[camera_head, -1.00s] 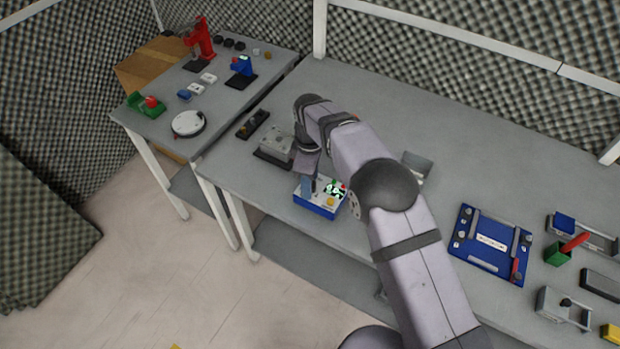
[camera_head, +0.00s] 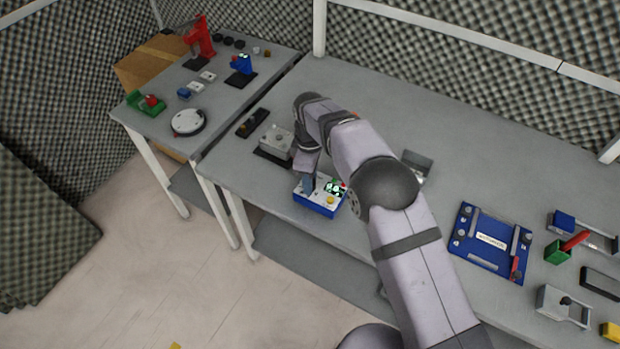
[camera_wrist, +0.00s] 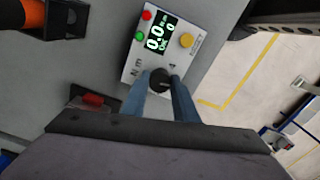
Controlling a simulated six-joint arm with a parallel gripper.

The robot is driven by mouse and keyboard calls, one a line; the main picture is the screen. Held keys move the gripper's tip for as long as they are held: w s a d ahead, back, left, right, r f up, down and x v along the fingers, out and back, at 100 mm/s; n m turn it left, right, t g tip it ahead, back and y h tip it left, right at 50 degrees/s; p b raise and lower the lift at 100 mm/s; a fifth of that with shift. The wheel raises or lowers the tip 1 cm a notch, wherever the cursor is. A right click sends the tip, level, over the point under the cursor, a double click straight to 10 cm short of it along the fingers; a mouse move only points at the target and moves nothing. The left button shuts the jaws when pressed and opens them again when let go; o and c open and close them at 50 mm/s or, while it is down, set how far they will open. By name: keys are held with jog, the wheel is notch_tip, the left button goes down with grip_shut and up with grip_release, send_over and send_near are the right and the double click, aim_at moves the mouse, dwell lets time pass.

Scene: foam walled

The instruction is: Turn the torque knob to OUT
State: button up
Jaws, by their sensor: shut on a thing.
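The torque box (camera_head: 318,205) is a blue box with a white top near the front edge of the bench. The dark torque knob (camera_wrist: 160,80) sits at the panel's lower part. My gripper (camera_wrist: 161,84) is shut on the knob, with one blue finger on each side. Its fingers also show over the box in the head view (camera_head: 309,184). The knob's pointer and any OUT marking cannot be read.
A grey device (camera_head: 276,140) on a dark base stands just behind the box. A blue tray (camera_head: 490,243) and several clamps lie to the right. A second table on the left holds a red press (camera_head: 199,42) and small parts.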

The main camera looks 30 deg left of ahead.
jog(key=shift+m, duration=0.4)
jog(key=m, duration=0.2)
jog(key=shift+m+b, duration=0.3)
jog(key=shift+b, duration=0.1)
jog(key=m, duration=0.4)
jog(key=shift+m, duration=0.3)
jog(key=m, duration=0.3)
jog(key=shift+r+m+b, duration=0.1)
jog(key=shift+m+b, duration=0.2)
jog(key=shift+m, duration=2.1)
jog(key=shift+w, duration=0.1)
jog(key=o, duration=1.1)
jog(key=shift+c, duration=0.2)
